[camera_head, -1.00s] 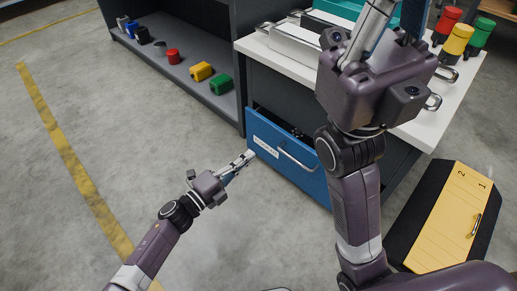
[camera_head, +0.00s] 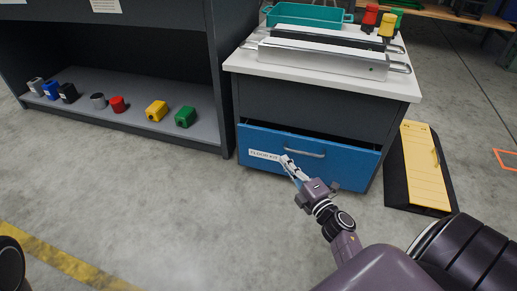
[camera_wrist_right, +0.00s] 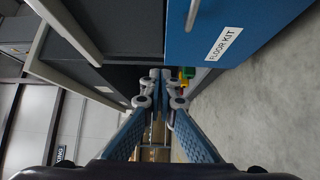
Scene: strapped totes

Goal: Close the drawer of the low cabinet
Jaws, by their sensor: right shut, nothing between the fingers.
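The low cabinet (camera_head: 315,97) stands right of centre in the head view. Its blue drawer (camera_head: 345,167) stands partly open, with a dark gap above its front. The drawer front carries a bar handle (camera_head: 304,152) and a label reading FLOOR KIT. My right gripper (camera_head: 286,161) is shut and empty at the drawer front, just below and left of the handle; I cannot tell whether it touches. In the right wrist view the shut fingertips (camera_wrist_right: 161,75) are beside the blue drawer front (camera_wrist_right: 245,22). My left gripper is out of view.
A dark shelf unit (camera_head: 200,105) with several coloured blocks stands to the left. A teal tray (camera_head: 306,14) and metal-handled boxes rest on the cabinet top. A black-and-yellow panel (camera_head: 422,170) lies on the floor at right. The floor in front is clear.

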